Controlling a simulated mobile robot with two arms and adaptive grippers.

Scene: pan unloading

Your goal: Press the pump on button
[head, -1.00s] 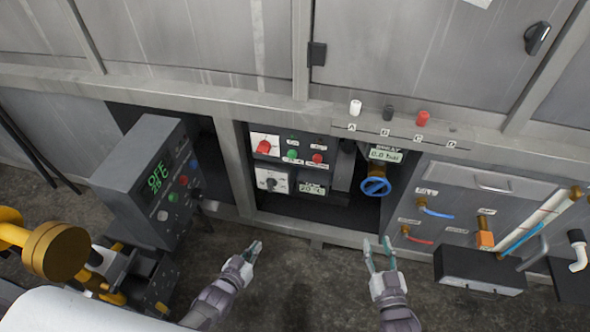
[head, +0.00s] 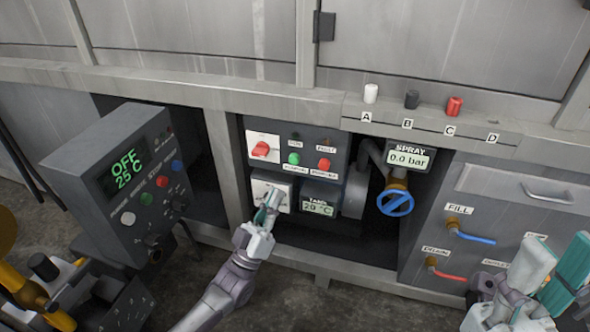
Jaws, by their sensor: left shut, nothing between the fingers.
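The pump panel (head: 344,148) is set in the opening under the steel ledge. On it are a green button (head: 294,158) and a red button (head: 323,164), each with a small label below, too small to read surely. The green button is in clear view. My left gripper (head: 267,207) is shut and empty. Its tip is below and left of the green button and overlaps the lower white switch plate (head: 262,190) in the picture; I cannot tell whether they touch. My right gripper (head: 553,252) is at the lower right, its fingers apart, far from the panel.
A red rotary switch (head: 262,149) sits left of the green button. A tank display (head: 319,207) is below. A blue valve wheel (head: 395,202) and spray display (head: 408,158) are to the right. A grey control box (head: 120,200) reading OFF stands at left.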

